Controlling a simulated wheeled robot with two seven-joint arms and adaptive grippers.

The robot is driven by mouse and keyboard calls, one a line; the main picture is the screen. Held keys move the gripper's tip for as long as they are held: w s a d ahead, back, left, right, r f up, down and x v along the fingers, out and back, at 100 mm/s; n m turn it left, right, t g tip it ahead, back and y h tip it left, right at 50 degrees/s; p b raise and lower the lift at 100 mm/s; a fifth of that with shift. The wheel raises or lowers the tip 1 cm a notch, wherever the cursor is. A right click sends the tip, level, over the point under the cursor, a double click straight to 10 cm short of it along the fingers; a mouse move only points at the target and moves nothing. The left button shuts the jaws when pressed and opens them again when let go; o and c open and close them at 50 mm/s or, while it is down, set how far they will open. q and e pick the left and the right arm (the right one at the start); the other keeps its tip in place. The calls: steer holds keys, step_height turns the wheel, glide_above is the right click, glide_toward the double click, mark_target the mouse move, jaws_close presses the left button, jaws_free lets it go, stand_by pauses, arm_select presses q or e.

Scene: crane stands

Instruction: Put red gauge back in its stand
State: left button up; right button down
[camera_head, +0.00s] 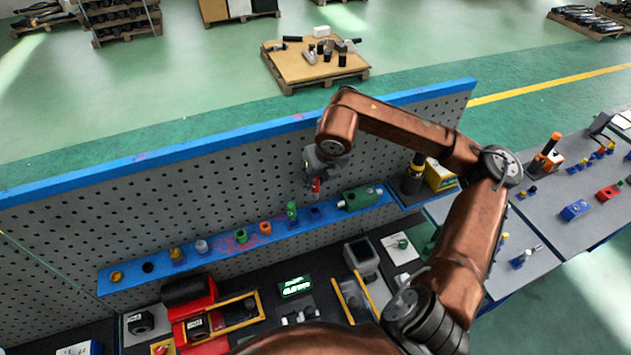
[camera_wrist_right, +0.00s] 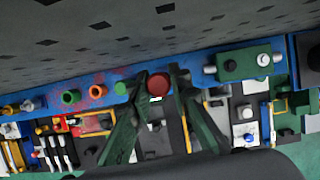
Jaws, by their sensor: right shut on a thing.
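My right gripper (camera_head: 317,178) hangs in front of the pegboard, above the blue shelf (camera_head: 222,249). It is shut on the red gauge (camera_head: 316,187), which also shows as a round red end between the green fingers in the right wrist view (camera_wrist_right: 158,84). The gauge is held clear of the shelf in the head view. Below it on the shelf is a small dark blue holder (camera_head: 316,212), between a green gauge (camera_head: 291,210) and a green block (camera_head: 360,198). I cannot tell which holder is the red gauge's stand. My left gripper is not in view.
Along the shelf stand an orange ring (camera_head: 265,228), a green ring (camera_head: 241,236), a whitish piece (camera_head: 202,246) and yellow pieces (camera_head: 177,254). The pegboard (camera_head: 120,215) rises behind. Below are a red-and-yellow tool (camera_head: 203,313) and a grey box (camera_head: 361,257).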

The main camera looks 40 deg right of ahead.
mark_target(317, 197)
steer(key=shift+f+b, duration=2.25)
steer(key=shift+f, duration=0.35)
steer(key=shift+b, duration=0.3)
steer(key=shift+f, duration=0.2)
steer(key=shift+f+b, duration=1.5)
steer(key=shift+b, duration=0.3)
steer(key=c, duration=2.2)
jaws_free()
steer(key=shift+c, duration=0.2)
steer(key=o, duration=0.5)
steer(key=shift+r, duration=0.1)
